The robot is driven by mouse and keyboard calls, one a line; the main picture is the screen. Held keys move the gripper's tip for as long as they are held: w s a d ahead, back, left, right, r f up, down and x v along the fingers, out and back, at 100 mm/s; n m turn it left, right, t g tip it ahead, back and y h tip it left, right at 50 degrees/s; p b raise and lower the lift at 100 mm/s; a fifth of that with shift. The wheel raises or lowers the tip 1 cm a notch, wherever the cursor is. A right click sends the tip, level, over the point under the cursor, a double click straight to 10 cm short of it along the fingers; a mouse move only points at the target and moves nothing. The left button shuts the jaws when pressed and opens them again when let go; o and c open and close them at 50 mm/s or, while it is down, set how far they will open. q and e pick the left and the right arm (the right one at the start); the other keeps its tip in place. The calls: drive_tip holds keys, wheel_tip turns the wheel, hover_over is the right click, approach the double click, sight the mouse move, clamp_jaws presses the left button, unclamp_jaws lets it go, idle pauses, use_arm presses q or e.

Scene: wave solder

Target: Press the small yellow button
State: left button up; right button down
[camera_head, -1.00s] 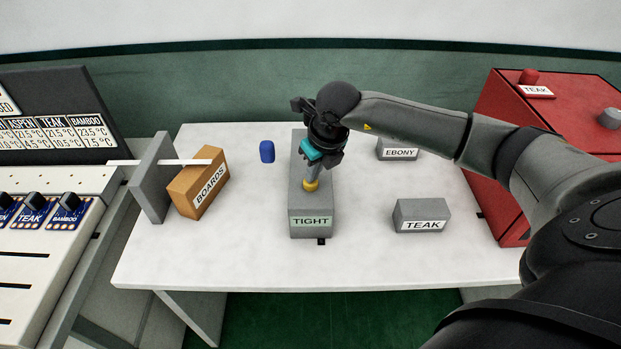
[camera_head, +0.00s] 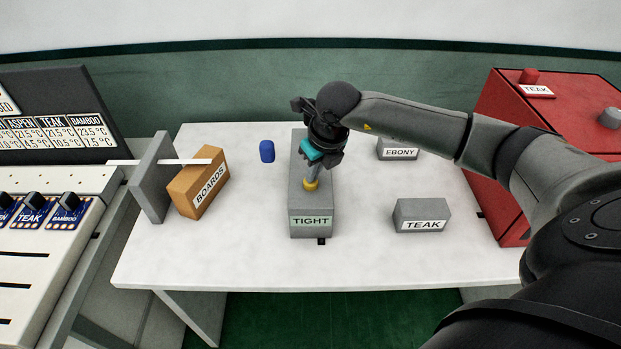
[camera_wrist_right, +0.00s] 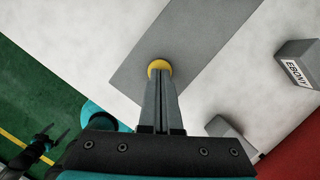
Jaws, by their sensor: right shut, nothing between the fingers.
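The small yellow button (camera_head: 311,186) sits on top of the grey box labelled TIGHT (camera_head: 297,205), which lies on the white table. My right gripper (camera_head: 312,181) is shut and empty, with its fingertips pointing down at the button. In the right wrist view the yellow button (camera_wrist_right: 159,66) shows around the tips of the closed fingers (camera_wrist_right: 160,75), which hide part of it. The tips look to be on or just over the button; I cannot tell how far it is pressed. My left gripper is not in the head view.
On the white table (camera_head: 250,265) are an orange BOARDS box (camera_head: 187,192), a blue object (camera_head: 267,151), a grey TEAK box (camera_head: 421,212) and a grey EBONY box (camera_head: 398,145). A red machine (camera_head: 490,130) stands at right. The table's front is clear.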

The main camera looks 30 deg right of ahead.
sight(314, 183)
drive_tip(key=shift+f, duration=0.35)
drive_tip(key=shift+r+p, duration=1.85)
drive_tip(key=shift+r, duration=1.3)
drive_tip(key=v, duration=1.5)
